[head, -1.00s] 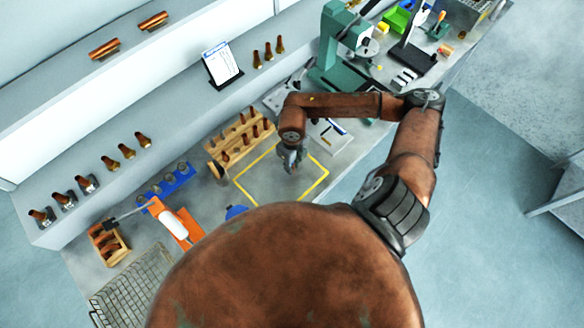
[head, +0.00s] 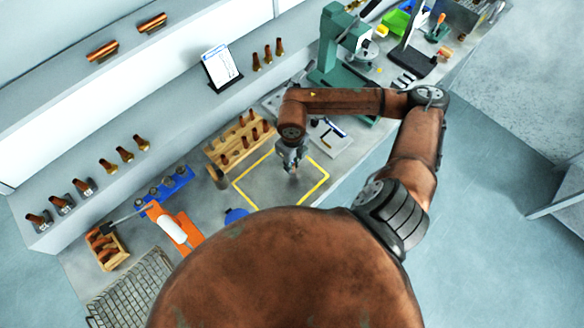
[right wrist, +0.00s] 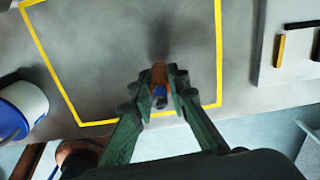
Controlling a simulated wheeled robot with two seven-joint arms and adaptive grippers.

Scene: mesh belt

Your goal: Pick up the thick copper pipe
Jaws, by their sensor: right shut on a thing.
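My right gripper (head: 292,163) is over the yellow-outlined area (head: 322,185) of the bench. In the right wrist view the right gripper (right wrist: 160,88) is shut on a copper pipe (right wrist: 159,72), whose orange end sticks out past the fingertips. A blue part shows at the pipe's near end between the fingers. A dark shadow lies on the bench beyond the pipe; I cannot tell how high it is held. In the head view the pipe is mostly hidden by the gripper. My left gripper is not in view.
A wooden rack (head: 240,143) with several copper pieces stands left of the outlined area. A blue-and-white tub (right wrist: 20,108) shows at left in the right wrist view. A wire basket (head: 132,290), an orange tool stand (head: 176,228) and a green press (head: 335,50) are on the bench.

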